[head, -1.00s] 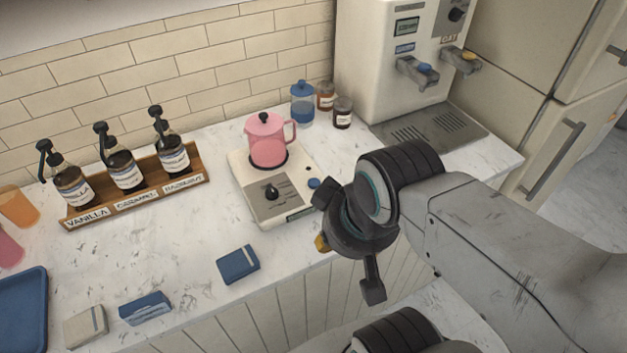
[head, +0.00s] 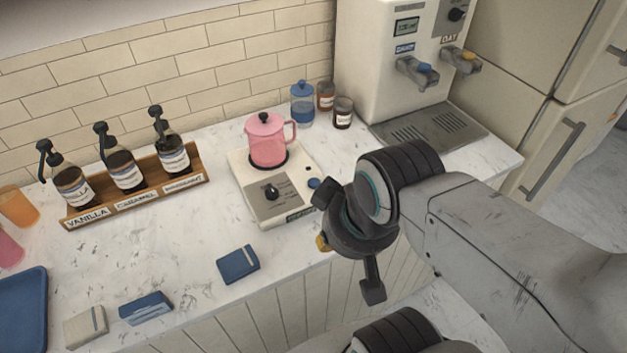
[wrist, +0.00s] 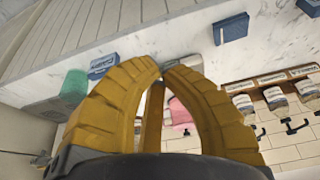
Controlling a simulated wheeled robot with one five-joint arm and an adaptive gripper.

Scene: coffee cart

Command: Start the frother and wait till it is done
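The frother is a cream base (head: 250,208) on the counter with a grey panel, a black knob (head: 271,192) and a blue button (head: 314,183) at its right edge. A pink lidded jug (head: 268,142) stands upright on its round black plate. My gripper shows only as a yellow bit (head: 322,243) in the head view, by the counter's front edge right of the base; my wrist hides the rest. In the wrist view my gripper's yellow fingers (wrist: 163,65) have their tips drawn together with nothing seen between them. Part of the pink jug (wrist: 180,112) shows behind them.
A wooden rack (head: 196,181) with three syrup bottles stands left of the frother. Jars (head: 343,113) and a blue-lidded canister (head: 302,104) stand behind it, with a dispenser (head: 385,75) at the back right. A blue box (head: 238,264) lies near the front edge.

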